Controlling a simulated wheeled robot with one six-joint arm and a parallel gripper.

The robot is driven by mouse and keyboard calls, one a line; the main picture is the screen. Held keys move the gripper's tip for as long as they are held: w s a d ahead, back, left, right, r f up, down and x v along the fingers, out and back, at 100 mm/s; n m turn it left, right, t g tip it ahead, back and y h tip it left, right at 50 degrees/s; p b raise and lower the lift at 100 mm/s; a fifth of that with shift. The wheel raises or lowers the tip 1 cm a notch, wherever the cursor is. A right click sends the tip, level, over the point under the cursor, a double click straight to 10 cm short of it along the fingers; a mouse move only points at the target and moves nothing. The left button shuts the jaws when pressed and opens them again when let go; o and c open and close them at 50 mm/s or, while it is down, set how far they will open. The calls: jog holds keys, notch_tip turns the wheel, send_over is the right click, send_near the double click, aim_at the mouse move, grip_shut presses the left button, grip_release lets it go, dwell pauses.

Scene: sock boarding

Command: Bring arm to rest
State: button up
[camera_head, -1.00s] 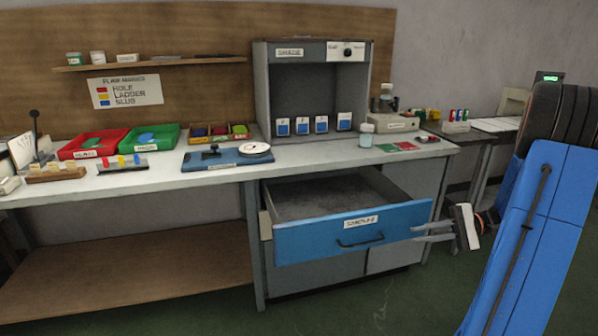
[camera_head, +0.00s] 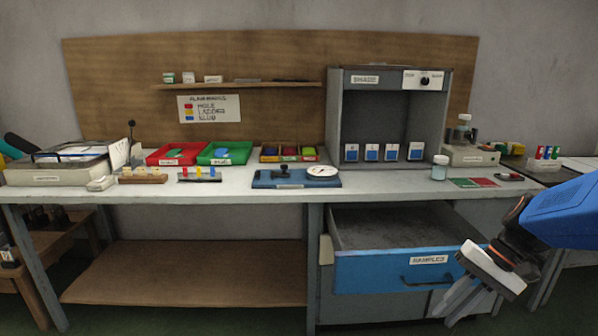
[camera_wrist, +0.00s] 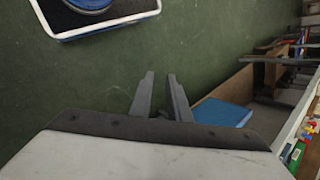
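My gripper (camera_head: 442,315) is low at the right in the head view, in front of the open drawer, pointing down and left. My blue arm comes in from the right edge. In the wrist view the two grey fingers (camera_wrist: 160,76) stand apart with only green floor showing between them. Nothing is held. The blue-fronted drawer (camera_head: 375,270), labelled as samples, is pulled out below the bench top. The fingers overlap its lower right in the head view; whether they touch it I cannot tell.
The bench top (camera_head: 235,192) carries a red tray (camera_head: 172,160), a green tray (camera_head: 228,160), a blue fixture (camera_head: 268,180) with a white dial, and a small jar (camera_head: 439,169). A grey shade booth (camera_head: 345,110) stands behind. Green floor (camera_wrist: 90,95) lies below the fingers.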

jog(key=s+a+r+n+t+h, duration=0.2)
jog(key=s+a+n+t+h, duration=0.1)
jog(key=s, duration=0.7)
jog(key=shift+a+n+t+h, duration=0.4)
jog(key=shift+n+t+h, duration=0.65)
jog(key=shift+h, duration=0.75)
